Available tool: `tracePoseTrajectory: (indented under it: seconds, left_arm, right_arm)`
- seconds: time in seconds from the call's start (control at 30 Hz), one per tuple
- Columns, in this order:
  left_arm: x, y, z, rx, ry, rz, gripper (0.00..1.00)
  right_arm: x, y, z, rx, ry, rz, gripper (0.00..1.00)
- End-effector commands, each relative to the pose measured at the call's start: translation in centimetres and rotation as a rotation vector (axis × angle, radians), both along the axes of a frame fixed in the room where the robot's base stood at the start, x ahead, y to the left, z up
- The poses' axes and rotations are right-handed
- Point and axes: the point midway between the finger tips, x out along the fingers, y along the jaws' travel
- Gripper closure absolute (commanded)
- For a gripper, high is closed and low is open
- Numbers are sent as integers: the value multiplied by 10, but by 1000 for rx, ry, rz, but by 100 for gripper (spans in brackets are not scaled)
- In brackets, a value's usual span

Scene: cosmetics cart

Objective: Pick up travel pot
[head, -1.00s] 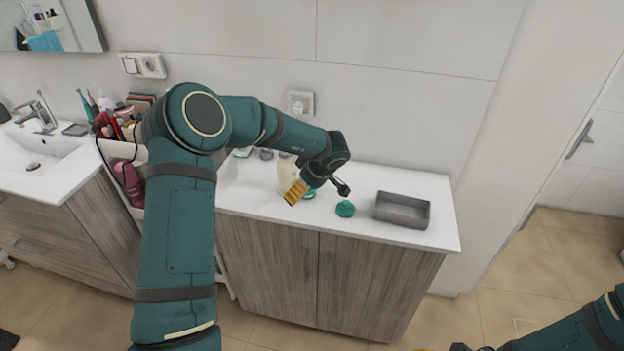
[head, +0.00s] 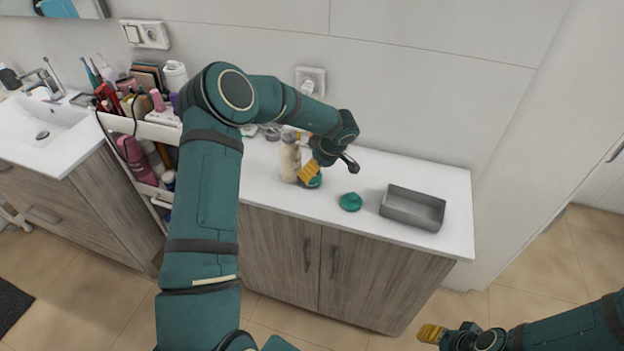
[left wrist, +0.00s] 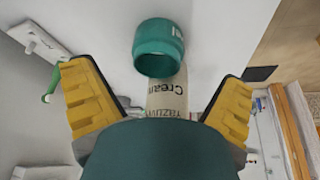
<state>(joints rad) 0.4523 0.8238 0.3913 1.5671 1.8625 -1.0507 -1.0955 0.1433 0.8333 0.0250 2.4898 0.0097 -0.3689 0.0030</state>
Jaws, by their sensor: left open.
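A small teal pot (head: 314,182) stands on the white counter just beyond my left gripper's fingertips, partly hidden by them in the head view. In the left wrist view the teal pot (left wrist: 159,47) lies ahead, between the lines of the two yellow fingers. My left gripper (head: 308,172) is open, with nothing seen between its fingers. A cream-coloured bottle (head: 290,160) stands close beside it; its label (left wrist: 167,98) reads "Cream" in the wrist view. A second teal item (head: 350,201) lies to the right. My right gripper (head: 431,333) is low at the right; its opening is unclear.
A grey open tray (head: 412,208) sits on the counter's right end. A cart (head: 160,130) crowded with cosmetics stands at the left by the sink (head: 45,135). A wall socket (head: 310,80) is behind the counter. The counter front between the second teal item and tray is clear.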

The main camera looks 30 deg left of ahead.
Motion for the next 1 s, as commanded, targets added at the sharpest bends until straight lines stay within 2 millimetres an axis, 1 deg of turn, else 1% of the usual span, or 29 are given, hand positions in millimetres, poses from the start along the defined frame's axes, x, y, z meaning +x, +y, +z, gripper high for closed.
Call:
tracePoseTrajectory:
  seconds: [0.17, 0.23, 0.5, 0.6, 0.77, 0.87, 0.9, 0.97, 1.0]
  left_arm:
    - [1, 3, -7, 1, 0, 0, 2]
    - [2, 6, -13, 0, 1, 1, 2]
    - [5, 20, -47, 0, 0, 0, 2]
    - [5, 22, -51, 0, -1, -1, 2]
    - [6, 22, -50, 1, -1, -1, 2]
    - [5, 22, -50, 1, -1, -1, 34]
    - [5, 22, -50, 1, -1, -1, 48]
    - [5, 22, -50, 1, -1, -1, 69]
    - [5, 22, -50, 1, -1, -1, 83]
  right_arm:
    - [0, 0, -1, 0, 0, 0, 53]
    - [0, 0, -3, -1, 0, 0, 53]
    - [0, 0, -9, -2, 0, 0, 53]
    - [0, 0, -9, -2, 0, 0, 53]
    - [0, 0, -9, -2, 0, 0, 53]
    - [0, 0, -9, -2, 0, 0, 53]
    - [0, 0, -9, -2, 0, 0, 53]
    - [0, 0, -9, -2, 0, 0, 53]
    - [0, 0, -9, -2, 0, 0, 53]
